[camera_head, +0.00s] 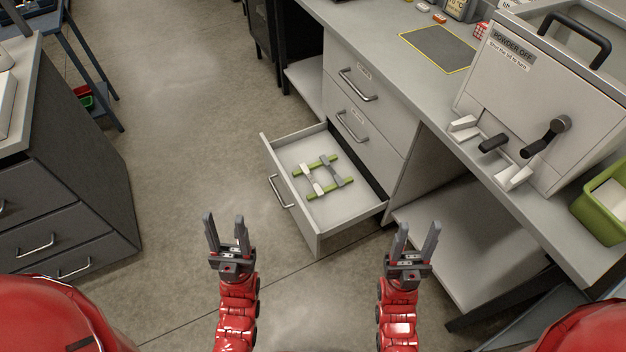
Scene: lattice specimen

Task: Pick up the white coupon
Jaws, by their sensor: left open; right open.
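The white coupon (312,181) is a thin dog-bone-shaped strip lying in the open bottom drawer (350,207). It lies across two green bars (318,164), beside a similar grey coupon (337,171) on its right. My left gripper (225,226) is open and empty, left of and nearer than the drawer. My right gripper (417,234) is open and empty, to the right of the drawer's near corner. Neither gripper touches the drawer or the coupons.
The drawer's walls rise around the coupons, and its handle (280,191) faces left. Closed drawers (352,118) sit above it under the grey worktop. A white machine (545,110) with black handles and a green bin (603,205) stand at right. Another cabinet (70,190) stands left; floor between is clear.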

